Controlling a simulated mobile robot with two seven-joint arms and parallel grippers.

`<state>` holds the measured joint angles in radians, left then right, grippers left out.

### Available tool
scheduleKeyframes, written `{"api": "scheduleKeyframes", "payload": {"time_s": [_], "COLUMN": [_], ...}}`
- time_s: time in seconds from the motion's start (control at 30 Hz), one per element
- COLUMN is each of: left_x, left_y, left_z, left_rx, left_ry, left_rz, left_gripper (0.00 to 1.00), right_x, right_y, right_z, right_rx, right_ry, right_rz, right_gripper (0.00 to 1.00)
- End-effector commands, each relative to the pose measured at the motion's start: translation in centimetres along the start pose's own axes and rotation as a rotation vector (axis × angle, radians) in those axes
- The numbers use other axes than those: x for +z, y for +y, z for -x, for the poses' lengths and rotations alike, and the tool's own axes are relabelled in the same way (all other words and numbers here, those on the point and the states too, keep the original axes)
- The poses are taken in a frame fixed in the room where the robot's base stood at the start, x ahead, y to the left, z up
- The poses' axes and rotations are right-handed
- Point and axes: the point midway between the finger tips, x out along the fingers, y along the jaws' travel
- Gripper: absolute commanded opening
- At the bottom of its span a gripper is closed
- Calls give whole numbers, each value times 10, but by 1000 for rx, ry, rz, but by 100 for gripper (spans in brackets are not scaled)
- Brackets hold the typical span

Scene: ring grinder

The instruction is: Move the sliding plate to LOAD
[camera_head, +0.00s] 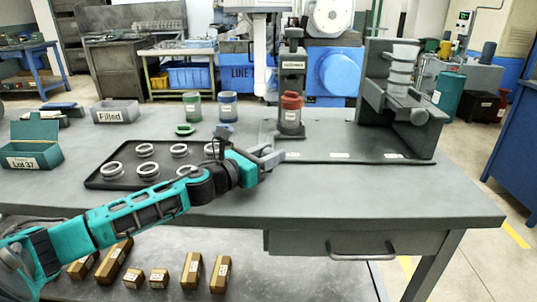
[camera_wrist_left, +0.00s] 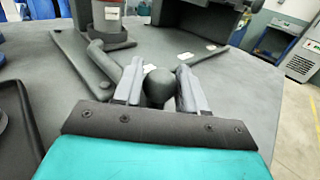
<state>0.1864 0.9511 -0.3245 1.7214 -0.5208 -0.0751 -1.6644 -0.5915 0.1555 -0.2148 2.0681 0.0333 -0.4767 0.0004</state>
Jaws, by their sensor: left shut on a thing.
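My left gripper (camera_head: 270,159) reaches in from the left to the front edge of the ring grinder's base. In the left wrist view its fingers (camera_wrist_left: 158,88) are closed around a dark round knob (camera_wrist_left: 158,85). A dark bar (camera_wrist_left: 105,60) runs from near the knob back toward the base of the grinder post. The post with a red collar (camera_head: 290,101) stands upright behind the gripper. A flat dark track with white labels (camera_head: 340,155) runs right from there; the label text is too small to read. The sliding plate's outline is not clear. My right gripper is not in view.
A black tray (camera_head: 112,183) with several metal rings lies left of the gripper, under my arm. Green (camera_head: 192,107) and blue (camera_head: 228,107) containers stand behind. A grey frame with a white stack (camera_head: 402,68) stands at the track's right end. The table front right is clear.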

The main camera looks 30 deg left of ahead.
Motion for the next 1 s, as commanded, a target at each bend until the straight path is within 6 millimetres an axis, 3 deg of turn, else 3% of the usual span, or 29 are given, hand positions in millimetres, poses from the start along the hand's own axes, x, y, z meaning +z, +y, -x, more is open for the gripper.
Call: {"api": "scheduleKeyframes", "payload": {"time_s": [0.2, 0.53, 0.77, 1.0], "left_x": [0, 2, 6, 2], "left_y": [0, -8, -52, -88], "left_z": [0, -9, -52, -89], "left_rx": [0, 2, 0, 1], "left_ry": [0, -1, -3, -1], "left_rz": [0, 5, 8, 3], "left_gripper": [0, 0, 0, 0], "right_x": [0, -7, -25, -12], "right_y": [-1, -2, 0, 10], "right_z": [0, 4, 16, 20], "right_rx": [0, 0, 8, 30], "right_ry": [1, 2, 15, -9], "right_rz": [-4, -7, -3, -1], "right_gripper": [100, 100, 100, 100]}}
